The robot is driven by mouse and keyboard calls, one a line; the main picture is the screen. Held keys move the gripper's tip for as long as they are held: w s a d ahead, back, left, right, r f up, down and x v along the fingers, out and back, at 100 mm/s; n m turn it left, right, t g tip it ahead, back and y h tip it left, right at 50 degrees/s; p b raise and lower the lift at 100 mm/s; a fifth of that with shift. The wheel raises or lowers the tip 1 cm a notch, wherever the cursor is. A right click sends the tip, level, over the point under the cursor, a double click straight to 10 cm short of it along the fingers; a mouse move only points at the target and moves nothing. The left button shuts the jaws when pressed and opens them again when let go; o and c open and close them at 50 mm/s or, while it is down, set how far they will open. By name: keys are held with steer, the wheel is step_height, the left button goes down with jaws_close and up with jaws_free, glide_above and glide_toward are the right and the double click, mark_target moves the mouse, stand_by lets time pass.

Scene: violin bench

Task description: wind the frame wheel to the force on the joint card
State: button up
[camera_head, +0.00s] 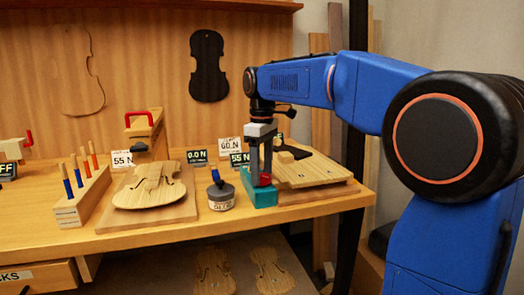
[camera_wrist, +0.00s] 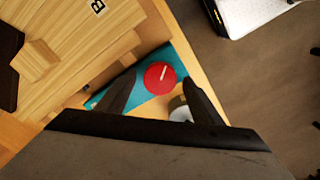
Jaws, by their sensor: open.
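The red wheel (camera_wrist: 160,77), with a white mark line, sits on a teal block (camera_wrist: 182,59) in the wrist view. In the head view the teal block (camera_head: 259,192) stands at the bench front, with a bit of the red wheel (camera_head: 265,179) showing. My gripper (camera_wrist: 159,80) is open, pointing down, its fingers either side of the wheel; contact is unclear. It also shows in the head view (camera_head: 260,178). A card reading 60 N (camera_head: 230,145) stands behind. A dark readout shows 0.0 N (camera_head: 197,156). Another sign (camera_head: 240,159), partly hidden, seems to read 55 N.
A jar with a dark lid (camera_head: 221,194) stands just left of the teal block. A violin plate (camera_head: 150,190) on a board, a tool rack (camera_head: 80,196) and a 55 N card (camera_head: 122,159) are farther left. Wooden boards (camera_head: 310,172) lie right of my gripper.

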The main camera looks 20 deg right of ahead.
mark_target(262, 176)
step_height(262, 176, up, 17)
stand_by(0.5)
stand_by(1.1)
steer(key=s+d+f+m+t, duration=0.2)
steer(key=s+d+f+m, duration=0.1)
steer(key=s+f, duration=1.2)
steer(key=s+d+f+m+t, duration=0.2)
steer(key=s+d+f+m, duration=0.2)
steer(key=s+f, duration=1.2)
step_height(262, 176, down, 5)
steer(key=m, duration=0.2)
steer(key=shift+s+r+m+t, duration=0.2)
steer(key=shift+s+m+t, duration=0.1)
steer(key=shift+t, duration=0.1)
steer(key=shift+d, duration=0.1)
steer(key=shift+c, duration=0.7)
